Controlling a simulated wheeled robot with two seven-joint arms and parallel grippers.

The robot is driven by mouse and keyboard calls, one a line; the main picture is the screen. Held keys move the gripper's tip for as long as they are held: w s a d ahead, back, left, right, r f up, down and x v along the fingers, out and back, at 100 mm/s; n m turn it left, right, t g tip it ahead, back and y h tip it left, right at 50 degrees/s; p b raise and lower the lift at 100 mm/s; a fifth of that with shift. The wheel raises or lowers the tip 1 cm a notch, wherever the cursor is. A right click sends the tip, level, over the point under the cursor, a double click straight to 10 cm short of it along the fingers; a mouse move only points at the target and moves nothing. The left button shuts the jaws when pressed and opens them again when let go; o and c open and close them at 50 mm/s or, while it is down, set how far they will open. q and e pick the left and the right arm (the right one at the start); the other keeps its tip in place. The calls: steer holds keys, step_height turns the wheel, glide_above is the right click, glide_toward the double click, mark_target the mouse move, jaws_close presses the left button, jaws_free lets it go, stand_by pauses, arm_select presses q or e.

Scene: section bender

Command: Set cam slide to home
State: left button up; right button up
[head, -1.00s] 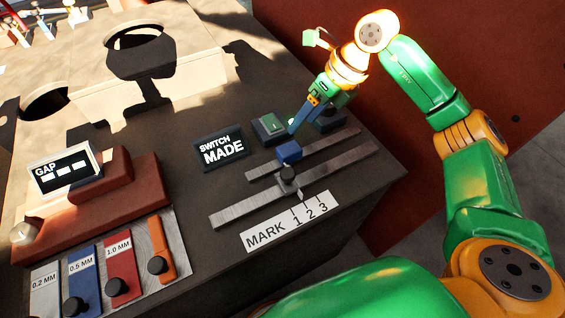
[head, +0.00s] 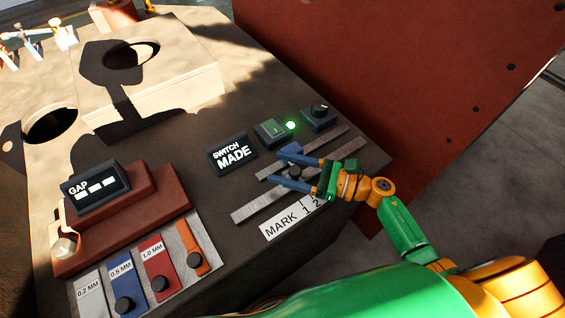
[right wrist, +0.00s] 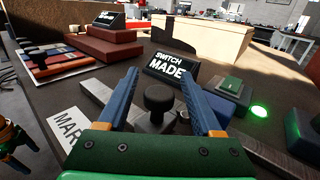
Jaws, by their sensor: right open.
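The cam slide's black knob (head: 294,172) stands on a metal rail (head: 262,202) beside the label MARK 1 2 (head: 290,222); my gripper covers the label's right end. My right gripper (head: 279,169) is open, with one blue finger on each side of the knob. In the right wrist view the knob (right wrist: 158,97) stands between the spread fingers (right wrist: 160,76), with gaps showing on both sides. A blue block (head: 289,149) on the parallel rail is partly hidden by a finger. A green and orange part of mine (right wrist: 15,137) shows at the left edge there, its jaws unclear.
A display reads SWITCH MADE (head: 232,154). A green button (head: 270,130), a lit green lamp (head: 291,125) and a dial (head: 320,112) sit behind the rails. A GAP display (head: 95,187) and coloured gauge strips (head: 158,262) are at left.

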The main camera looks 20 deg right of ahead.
steer(key=shift+w+a, duration=0.15)
steer(key=shift+a, duration=0.15)
jaws_close()
stand_by(1.2)
